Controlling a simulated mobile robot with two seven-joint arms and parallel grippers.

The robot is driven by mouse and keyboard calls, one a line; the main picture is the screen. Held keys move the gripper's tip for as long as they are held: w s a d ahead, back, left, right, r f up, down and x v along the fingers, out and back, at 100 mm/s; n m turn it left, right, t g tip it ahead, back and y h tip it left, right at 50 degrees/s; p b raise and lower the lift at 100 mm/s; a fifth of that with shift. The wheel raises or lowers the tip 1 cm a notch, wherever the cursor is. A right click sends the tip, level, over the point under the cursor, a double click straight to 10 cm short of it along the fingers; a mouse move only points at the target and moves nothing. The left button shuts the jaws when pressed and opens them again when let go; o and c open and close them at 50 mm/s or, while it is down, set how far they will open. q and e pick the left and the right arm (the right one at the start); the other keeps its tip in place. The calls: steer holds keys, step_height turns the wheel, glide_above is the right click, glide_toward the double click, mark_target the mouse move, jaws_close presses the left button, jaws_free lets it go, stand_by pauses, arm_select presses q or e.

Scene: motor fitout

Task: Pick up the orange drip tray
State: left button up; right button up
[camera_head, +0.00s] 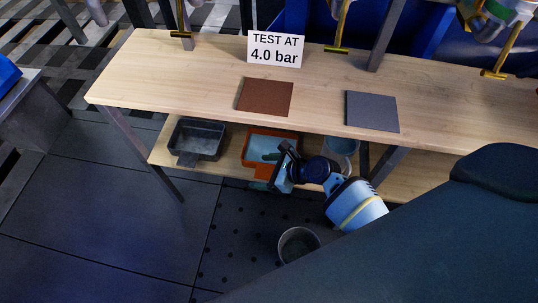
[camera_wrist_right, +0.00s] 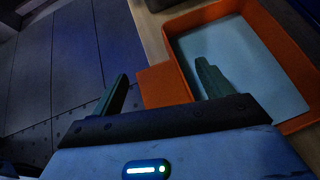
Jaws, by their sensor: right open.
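The orange drip tray (camera_head: 251,152) sits on the lower shelf under the bench in the head view, with a pale blue inside. In the right wrist view the orange drip tray (camera_wrist_right: 172,52) fills the upper right, and its flat orange tab reaches toward me. My right gripper (camera_wrist_right: 163,88) is open there, one finger on each side of the tab, the right finger over the tray's inside. Whether the fingers touch it I cannot tell. In the head view my right gripper (camera_head: 279,166) hides the tray's front right part. My left gripper is not in view.
A dark grey tray (camera_head: 209,135) stands left of the orange one on the lower shelf (camera_head: 163,153). A pale round container (camera_head: 343,147) is to the right. The wooden bench top (camera_head: 190,75) overhangs them. A grey bucket (camera_head: 297,243) stands on the floor.

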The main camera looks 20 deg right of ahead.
steer(key=shift+w+a+f, duration=0.25)
steer(key=shift+w+f, duration=0.05)
steer(key=shift+f, duration=0.05)
steer(key=shift+c, duration=0.3)
steer(key=shift+r, duration=0.1)
steer(key=c, duration=1.6)
steer(key=shift+c, duration=0.2)
